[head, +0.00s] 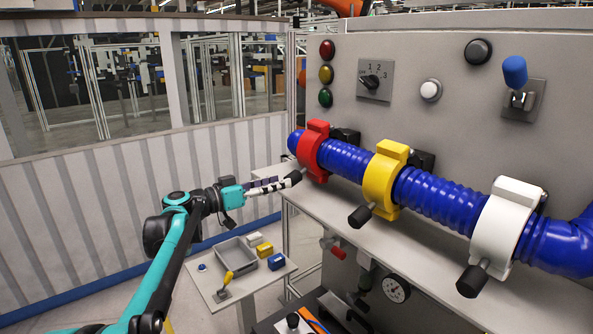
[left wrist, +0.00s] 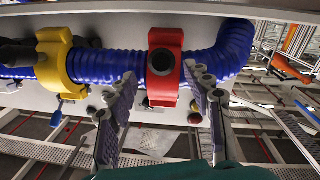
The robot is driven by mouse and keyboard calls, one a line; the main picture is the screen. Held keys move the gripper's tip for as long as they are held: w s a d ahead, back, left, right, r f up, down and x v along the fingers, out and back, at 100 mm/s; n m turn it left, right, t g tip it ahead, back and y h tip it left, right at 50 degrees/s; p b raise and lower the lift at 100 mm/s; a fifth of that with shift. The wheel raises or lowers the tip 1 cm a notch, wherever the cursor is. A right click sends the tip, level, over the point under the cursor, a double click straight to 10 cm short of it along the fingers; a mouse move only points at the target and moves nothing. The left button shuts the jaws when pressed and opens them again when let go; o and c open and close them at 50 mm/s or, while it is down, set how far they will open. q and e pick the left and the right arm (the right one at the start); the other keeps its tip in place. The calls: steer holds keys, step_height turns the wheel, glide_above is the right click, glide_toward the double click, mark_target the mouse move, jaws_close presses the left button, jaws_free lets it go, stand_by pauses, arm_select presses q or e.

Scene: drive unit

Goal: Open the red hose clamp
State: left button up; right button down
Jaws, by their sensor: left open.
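The red hose clamp (head: 312,150) sits closed around the blue corrugated hose (head: 345,160), near the hose's left end. Its black knob (head: 293,177) shows at its lower left, by my fingertips. In the left wrist view the red clamp (left wrist: 165,88) stands upright, with the black knob facing the camera. My left gripper (head: 275,183) is just left of and below the clamp. In the left wrist view its fingers (left wrist: 166,78) are spread on either side of the clamp with nothing held between them. I cannot tell whether they touch it. My right gripper is not in view.
A yellow clamp (head: 381,178) and a white clamp (head: 503,225) sit on the same hose to the right. The grey panel (head: 440,130) behind carries lights, a dial and a blue lever (head: 515,72). A small table (head: 220,298) with a grey tray stands below.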

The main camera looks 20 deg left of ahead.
mark_target(292, 178)
arm_select(q)
steer(key=x, duration=0.2)
steer(key=p+x, duration=0.1)
steer(key=x, duration=0.2)
steer(key=shift+w+a+f, duration=0.1)
steer(key=shift+w+f, duration=0.1)
steer(key=shift+w, duration=0.2)
steer(key=shift+s+d+r, duration=0.15)
steer(key=shift+d, duration=0.1)
steer(key=c, duration=1)
jaws_close()
